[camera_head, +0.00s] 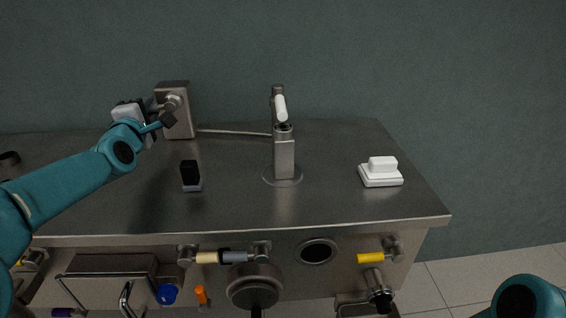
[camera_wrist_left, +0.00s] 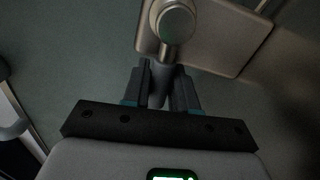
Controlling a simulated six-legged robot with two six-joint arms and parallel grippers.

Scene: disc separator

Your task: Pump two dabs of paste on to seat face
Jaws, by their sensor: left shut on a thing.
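A grey metal box (camera_head: 178,90) stands at the back left of the bench, with a round-ended metal handle (camera_head: 172,102) on its front. A thin pipe (camera_head: 233,132) runs from it to a metal post (camera_head: 284,155) with a white cylinder (camera_head: 281,108) on top. My left gripper (camera_head: 165,121) is at the box's handle. In the left wrist view its fingers (camera_wrist_left: 160,90) are closed around the handle's stem, below the round end (camera_wrist_left: 176,24). I see no paste, and cannot tell which surface is the seat face. My right gripper is out of view.
A black-topped block (camera_head: 191,173) stands left of the post. A white block on a white base (camera_head: 381,175) lies at the right. Handles, a round port (camera_head: 317,252) and a drawer (camera_head: 108,266) are on the bench front. The bench top (camera_head: 330,200) is otherwise mostly clear.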

